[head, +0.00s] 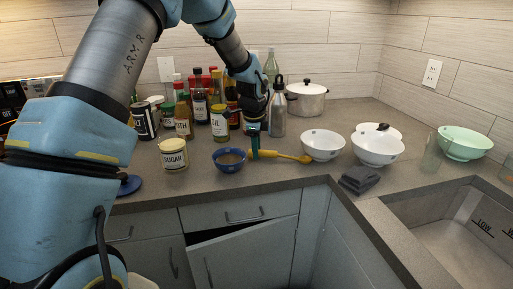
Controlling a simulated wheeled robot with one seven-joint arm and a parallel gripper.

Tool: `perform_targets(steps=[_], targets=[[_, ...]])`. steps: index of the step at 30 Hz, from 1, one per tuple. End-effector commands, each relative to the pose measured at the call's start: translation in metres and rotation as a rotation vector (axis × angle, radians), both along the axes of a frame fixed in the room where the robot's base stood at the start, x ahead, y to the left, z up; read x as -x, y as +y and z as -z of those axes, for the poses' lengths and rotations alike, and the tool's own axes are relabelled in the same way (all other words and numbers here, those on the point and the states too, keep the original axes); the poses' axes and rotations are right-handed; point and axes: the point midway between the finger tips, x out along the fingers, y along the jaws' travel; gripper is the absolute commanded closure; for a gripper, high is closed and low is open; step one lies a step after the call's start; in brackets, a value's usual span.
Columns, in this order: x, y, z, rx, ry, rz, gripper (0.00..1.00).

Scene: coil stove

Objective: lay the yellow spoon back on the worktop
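The yellow spoon (283,155) is right of centre in the head view, roughly level, with its bowl end pointing right toward a white bowl. My gripper (254,147) points down at the spoon's left end, and a fingertip overlaps the handle there. The fingers are small and seen edge-on, so I cannot tell whether they are shut on the handle. I cannot tell whether the spoon touches the grey worktop (215,188) or is just above it.
A blue bowl (229,160) is close left of the gripper, and a sugar jar (173,155) is further left. A white bowl (322,146) is by the spoon's bowl end. A dark folded cloth (359,180) lies near the sink (450,240). Bottles stand behind. Worktop in front is clear.

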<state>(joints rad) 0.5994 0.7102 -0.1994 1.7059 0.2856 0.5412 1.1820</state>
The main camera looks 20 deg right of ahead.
Motion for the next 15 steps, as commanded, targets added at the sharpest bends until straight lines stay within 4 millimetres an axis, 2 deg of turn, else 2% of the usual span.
perform_targets(steps=[1, 4, 11, 15], targets=[[0.0000, -0.0001, -0.0003, 0.000, 0.000, 0.000, 0.51], [0.0000, 0.0000, -0.0004, 0.000, 0.000, 0.000, 0.40], [0.0000, -0.0001, -0.0009, 0.001, -0.001, 0.000, 0.40], [0.0003, 0.0003, -0.0086, 0.003, -0.002, -0.001, 0.40]])
